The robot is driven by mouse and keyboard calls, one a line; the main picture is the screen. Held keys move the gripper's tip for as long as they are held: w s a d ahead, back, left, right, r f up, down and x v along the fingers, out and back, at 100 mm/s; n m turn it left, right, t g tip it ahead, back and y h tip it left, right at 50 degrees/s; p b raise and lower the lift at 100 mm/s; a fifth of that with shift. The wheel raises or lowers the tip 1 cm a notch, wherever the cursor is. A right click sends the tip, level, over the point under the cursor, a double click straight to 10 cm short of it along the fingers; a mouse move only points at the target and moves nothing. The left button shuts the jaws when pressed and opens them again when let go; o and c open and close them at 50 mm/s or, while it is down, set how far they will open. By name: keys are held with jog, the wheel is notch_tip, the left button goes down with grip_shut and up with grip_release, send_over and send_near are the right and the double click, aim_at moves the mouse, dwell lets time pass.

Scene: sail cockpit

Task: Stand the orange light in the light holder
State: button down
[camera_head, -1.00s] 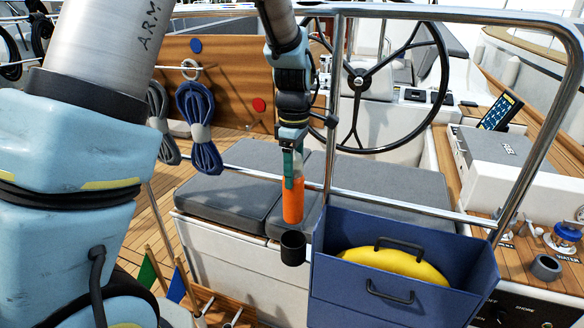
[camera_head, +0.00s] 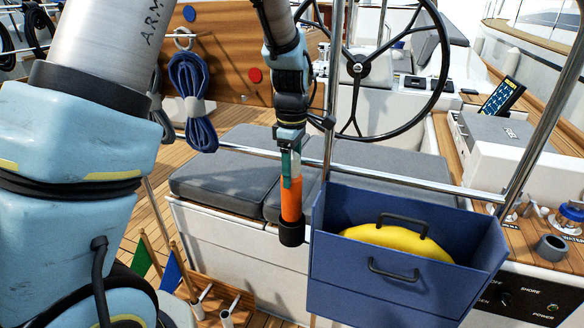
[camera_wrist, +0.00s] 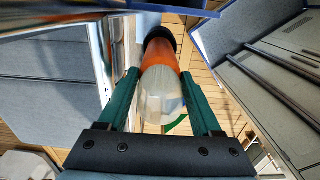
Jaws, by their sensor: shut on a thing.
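The orange light (camera_head: 291,200) is a cylinder with a clear top, held upright. My gripper (camera_head: 290,170) is shut on its upper part. In the wrist view the light (camera_wrist: 160,52) runs away from my gripper (camera_wrist: 163,90), with its clear end between the two green fingers. The black cup-shaped light holder (camera_head: 291,233) is fixed beside the blue box. The light's lower end meets the holder's mouth and appears to be inside it; how deep is hidden. In the wrist view the holder's dark rim (camera_wrist: 160,38) surrounds the far end of the light.
A blue box (camera_head: 400,285) with a yellow object (camera_head: 395,243) stands just right of the holder. A steel rail (camera_head: 420,184) crosses behind, and a post rises close by my gripper. Grey seat cushions (camera_head: 225,182) lie behind left.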

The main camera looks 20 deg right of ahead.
jog(key=shift+f+b, duration=1)
jog(key=shift+f, duration=1.35)
grip_release()
notch_tip(320, 180, up, 11)
jog(key=shift+f+b, duration=0.1)
jog(key=shift+b, duration=0.75)
